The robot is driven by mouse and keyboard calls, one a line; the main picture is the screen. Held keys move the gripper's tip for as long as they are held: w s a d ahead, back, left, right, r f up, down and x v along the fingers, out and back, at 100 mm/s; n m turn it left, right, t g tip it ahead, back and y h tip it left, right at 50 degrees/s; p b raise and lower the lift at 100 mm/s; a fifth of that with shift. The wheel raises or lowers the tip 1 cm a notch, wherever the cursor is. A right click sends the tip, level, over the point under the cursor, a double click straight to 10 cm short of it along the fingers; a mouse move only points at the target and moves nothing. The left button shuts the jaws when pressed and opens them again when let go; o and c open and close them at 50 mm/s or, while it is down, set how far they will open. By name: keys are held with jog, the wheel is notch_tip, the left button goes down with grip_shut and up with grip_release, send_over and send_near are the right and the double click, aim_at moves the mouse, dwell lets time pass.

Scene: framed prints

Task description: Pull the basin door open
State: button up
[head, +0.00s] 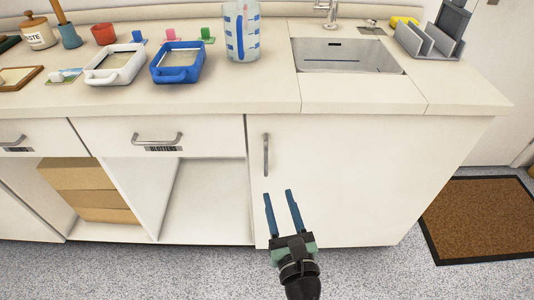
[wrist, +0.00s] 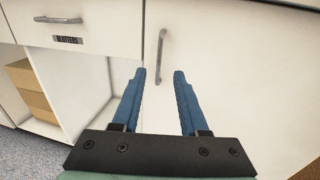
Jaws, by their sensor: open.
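The basin door (head: 340,185) is a white cabinet door below the sink basin (head: 345,56), and it looks shut. Its vertical grey bar handle (head: 266,155) is near the door's left edge. My gripper (head: 279,195) is in front of the lower left part of the door, below the handle in the head view. Its two blue fingers are apart with nothing between them. In the wrist view, the handle (wrist: 161,57) stands just beyond the fingertips of my gripper (wrist: 166,74), slightly left of the middle of the gap. The fingers do not appear to touch the handle.
Left of the door are an open shelf bay (head: 205,200) and a drawer labelled "BLOTTERS" (head: 120,137). A brown mat (head: 485,218) lies right of the cabinet. The floor in front looks clear.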

aim_at(266, 155)
jog(key=w, duration=0.4)
jog(key=w+a+b, duration=0.1)
jog(key=w, duration=0.3)
jog(key=w+a+b, duration=0.1)
jog(key=w, duration=0.3)
jog(key=shift+w+a, duration=0.25)
grip_shut()
dwell(1.0)
